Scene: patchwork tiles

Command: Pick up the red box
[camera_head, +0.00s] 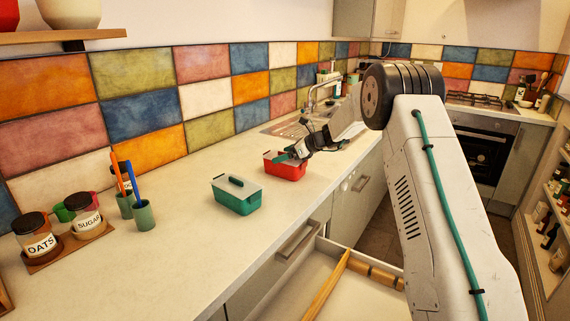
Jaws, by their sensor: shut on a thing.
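The red box (289,170) is an open-topped or lidded red container with a grey top. It stands on the pale counter (180,240), right of a green box, in the head view. My gripper (293,152) reaches in from the right and is shut on the red box at its top. My forearm comes from the right side of the view. I cannot tell whether the box is clear of the counter.
A green lidded box (236,197) stands just left of the red box. Jars (37,240) and cups with pens (144,214) stand at the left. The sink (300,127) is behind.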

